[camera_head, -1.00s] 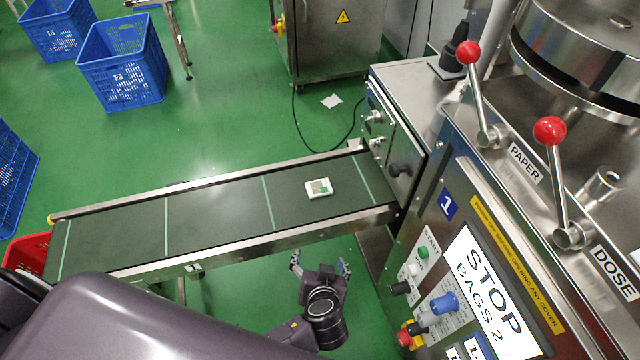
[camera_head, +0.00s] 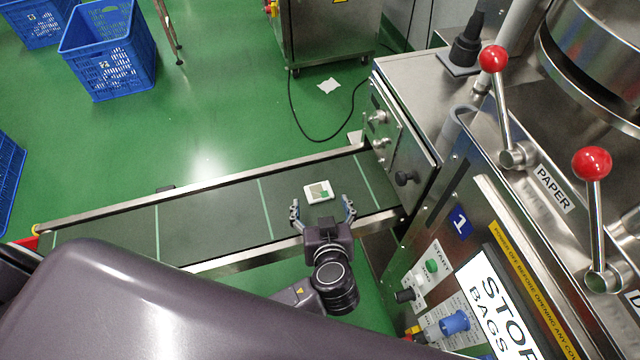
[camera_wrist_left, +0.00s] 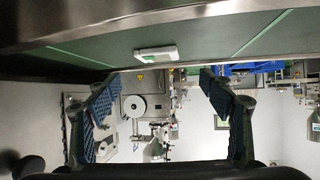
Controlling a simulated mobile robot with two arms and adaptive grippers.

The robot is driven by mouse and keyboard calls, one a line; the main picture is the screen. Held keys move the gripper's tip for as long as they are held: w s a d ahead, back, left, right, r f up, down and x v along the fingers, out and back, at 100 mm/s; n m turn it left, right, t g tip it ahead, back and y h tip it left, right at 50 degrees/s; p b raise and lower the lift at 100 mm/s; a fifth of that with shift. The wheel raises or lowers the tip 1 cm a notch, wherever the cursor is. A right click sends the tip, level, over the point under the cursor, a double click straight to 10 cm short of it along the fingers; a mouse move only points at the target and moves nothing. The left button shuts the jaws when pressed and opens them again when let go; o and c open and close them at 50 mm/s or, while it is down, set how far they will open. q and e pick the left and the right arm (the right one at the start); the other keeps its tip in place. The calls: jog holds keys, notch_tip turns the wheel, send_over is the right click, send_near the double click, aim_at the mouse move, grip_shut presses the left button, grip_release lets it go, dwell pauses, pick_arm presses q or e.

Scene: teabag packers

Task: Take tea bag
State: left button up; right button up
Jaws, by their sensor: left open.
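The tea bag (camera_head: 318,191) is a small white square packet with a green and brownish print. It lies flat on the dark conveyor belt (camera_head: 207,217), near the machine end, between two pale green cross lines. It also shows in the left wrist view (camera_wrist_left: 157,54), at the top centre. My left gripper (camera_head: 322,212) is open and empty, at the near edge of the belt just short of the tea bag. Its two fingers stand wide apart in the left wrist view (camera_wrist_left: 160,98), with the bag beyond them. My right gripper is not in view.
The steel packing machine (camera_head: 465,165) stands at the right, with red-knobbed levers (camera_head: 592,163) and a control panel. The belt has raised metal side rails (camera_head: 207,187). Blue crates (camera_head: 110,55) and a white scrap (camera_head: 328,85) are on the green floor.

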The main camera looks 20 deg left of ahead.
aim_at(320, 191)
pick_arm(q)
jog(key=x, duration=0.3)
jog(key=shift+d+f, duration=0.15)
jog(key=shift+f, duration=0.25)
jog(key=shift+p+x, duration=0.3)
jog(key=shift+x, duration=0.95)
jog(key=shift+d+f, duration=0.1)
jog(key=c, duration=0.6)
jog(key=shift+c, duration=0.9)
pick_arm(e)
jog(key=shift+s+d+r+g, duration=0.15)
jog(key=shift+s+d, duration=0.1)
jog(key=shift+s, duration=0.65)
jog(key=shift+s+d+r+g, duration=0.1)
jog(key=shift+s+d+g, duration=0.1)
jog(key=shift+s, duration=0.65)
